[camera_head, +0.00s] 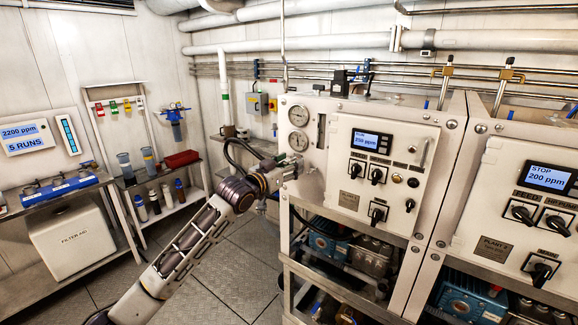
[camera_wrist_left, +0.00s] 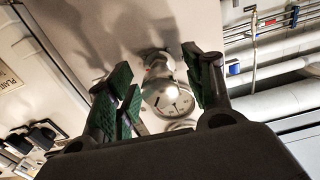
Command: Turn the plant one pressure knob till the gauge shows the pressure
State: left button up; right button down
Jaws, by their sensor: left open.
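The plant one panel (camera_head: 335,165) is a white upright face in the middle of the head view. Two round gauges, an upper one (camera_head: 299,115) and a lower one (camera_head: 298,140), sit at its left edge. My left gripper (camera_head: 288,173) is just below the lower gauge, close to the panel, and hides what is behind it. In the left wrist view the gripper's green-padded fingers (camera_wrist_left: 165,88) are open. A round metal knob (camera_wrist_left: 156,60) shows between them, apart from both pads. A white gauge dial (camera_wrist_left: 170,98) is beside it; its reading is too small to tell. My right gripper is not in view.
The panel also has a small display (camera_head: 371,139) and several black switches, one of them a lower switch (camera_head: 377,214). The plant two panel (camera_head: 490,235) stands to the right. A shelf with bottles (camera_head: 155,200) is at the left. The floor (camera_head: 225,265) is open.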

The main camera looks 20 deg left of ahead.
pick_arm(q)
jog(key=shift+c, duration=0.2)
jog(key=c, duration=1)
jog(key=shift+m+p, duration=0.4)
jog(key=shift+m, duration=0.4)
jog(key=o, duration=0.8)
jog(key=shift+c, duration=0.2)
jog(key=shift+o, duration=1.4)
jog(key=v, duration=1.2)
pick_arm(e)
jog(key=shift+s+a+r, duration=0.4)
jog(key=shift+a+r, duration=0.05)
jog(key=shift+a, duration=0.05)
